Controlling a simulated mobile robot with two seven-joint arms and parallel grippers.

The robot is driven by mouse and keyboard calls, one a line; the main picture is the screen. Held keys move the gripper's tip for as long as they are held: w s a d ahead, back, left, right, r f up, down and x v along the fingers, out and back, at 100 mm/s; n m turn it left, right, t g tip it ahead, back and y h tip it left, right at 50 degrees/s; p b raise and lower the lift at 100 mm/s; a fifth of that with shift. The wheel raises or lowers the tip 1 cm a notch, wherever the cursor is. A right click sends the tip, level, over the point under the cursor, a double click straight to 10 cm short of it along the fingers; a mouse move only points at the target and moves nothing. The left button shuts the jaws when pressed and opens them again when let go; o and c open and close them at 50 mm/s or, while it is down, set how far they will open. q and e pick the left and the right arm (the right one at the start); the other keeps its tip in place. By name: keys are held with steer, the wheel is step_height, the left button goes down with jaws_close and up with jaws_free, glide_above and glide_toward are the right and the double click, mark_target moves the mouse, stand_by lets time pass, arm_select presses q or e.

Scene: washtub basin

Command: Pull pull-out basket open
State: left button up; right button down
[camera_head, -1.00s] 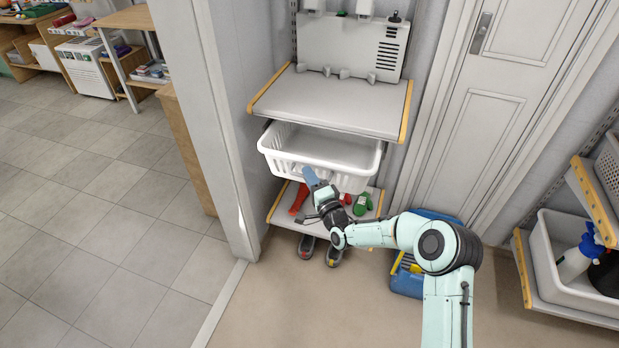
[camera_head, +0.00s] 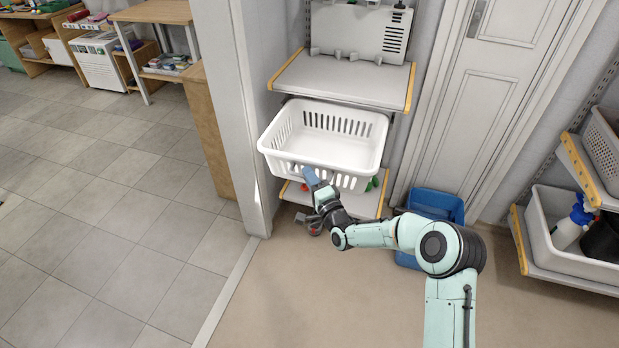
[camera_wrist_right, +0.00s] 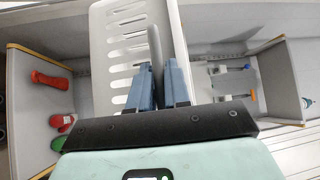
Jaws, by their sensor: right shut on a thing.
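The white pull-out basket (camera_head: 330,135) stands well out in front of the shelf unit, below the middle shelf, and its empty inside shows. My right gripper (camera_head: 311,178) is at the basket's front side, left of its middle. In the right wrist view, the blue fingers (camera_wrist_right: 160,86) are shut on the rim of the basket (camera_wrist_right: 122,55), one finger on each side of it. My left gripper is not in view.
The middle shelf (camera_head: 345,80) is above the basket. The lower shelf (camera_head: 350,203) holds red and green things, partly hidden. A wall edge (camera_head: 238,130) is close at left. A blue bin (camera_head: 435,205) stands at right. The floor in front is clear.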

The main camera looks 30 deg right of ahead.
steer(key=shift+s+a, duration=0.15)
steer(key=shift+s, duration=0.05)
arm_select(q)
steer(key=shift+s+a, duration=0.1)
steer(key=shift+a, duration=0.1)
arm_select(e)
steer(key=c, duration=1.2)
jaws_free()
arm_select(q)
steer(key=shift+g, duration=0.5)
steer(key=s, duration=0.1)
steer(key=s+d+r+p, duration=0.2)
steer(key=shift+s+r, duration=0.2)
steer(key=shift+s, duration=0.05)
arm_select(e)
steer(key=s, duration=0.4)
steer(key=s+f, duration=0.1)
steer(key=s, duration=0.8)
steer(key=shift+s+a+f, duration=0.1)
steer(key=shift+a+f, duration=0.3)
